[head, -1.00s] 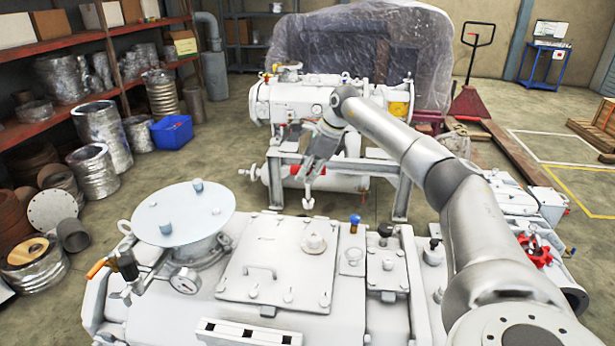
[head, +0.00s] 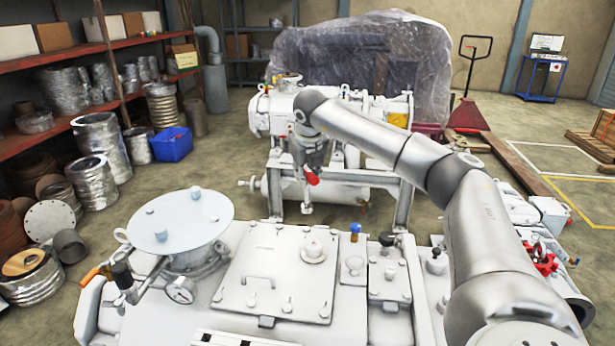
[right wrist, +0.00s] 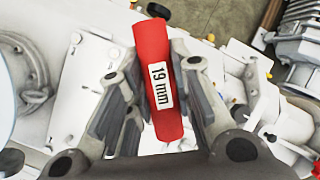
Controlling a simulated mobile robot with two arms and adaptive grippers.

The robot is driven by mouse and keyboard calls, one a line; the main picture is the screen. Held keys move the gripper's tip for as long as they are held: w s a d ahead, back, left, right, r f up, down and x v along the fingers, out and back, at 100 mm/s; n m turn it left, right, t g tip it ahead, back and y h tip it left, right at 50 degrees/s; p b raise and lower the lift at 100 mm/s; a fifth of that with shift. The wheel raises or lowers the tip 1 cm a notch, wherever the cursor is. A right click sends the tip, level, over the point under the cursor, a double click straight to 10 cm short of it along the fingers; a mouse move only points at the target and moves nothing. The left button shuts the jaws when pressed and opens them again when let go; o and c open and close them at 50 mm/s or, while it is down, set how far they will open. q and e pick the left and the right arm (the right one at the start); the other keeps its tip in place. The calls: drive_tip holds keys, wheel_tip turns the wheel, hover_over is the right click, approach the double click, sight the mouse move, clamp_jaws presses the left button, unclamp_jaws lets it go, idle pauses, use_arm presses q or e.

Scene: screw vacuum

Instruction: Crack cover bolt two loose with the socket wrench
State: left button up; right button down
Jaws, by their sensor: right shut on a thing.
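My right gripper (head: 312,162) is shut on the red handle of the socket wrench (head: 312,179). In the right wrist view the handle (right wrist: 162,85), labelled 19 mm, lies between the gripper's fingers (right wrist: 158,98). In the head view the wrench hangs in the air beyond the pale square cover (head: 262,262), its lower end down. The cover lies on the near machine and has a handle and several bolts along its edges, such as one at the front (head: 287,307). Which is bolt two I cannot tell. The wrench appears apart from the bolts. My left gripper is out of view.
A round pale lid (head: 180,215), a pressure gauge (head: 180,291) and a blue-topped fitting (head: 355,230) stand up from the machine around the cover. A second machine (head: 340,120) stands behind.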

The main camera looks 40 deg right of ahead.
sight(307, 194)
drive_tip(key=shift+s+a+m+g+h, duration=0.1)
drive_tip(key=shift+a+m+g+h, duration=0.15)
drive_tip(key=shift+m, duration=0.85)
drive_tip(key=shift+d+f+b, duration=0.1)
drive_tip(key=shift+f+b, duration=1.3)
drive_tip(key=shift+f, duration=1.4)
drive_tip(key=shift+f+b, duration=0.35)
drive_tip(key=shift+f, duration=0.3)
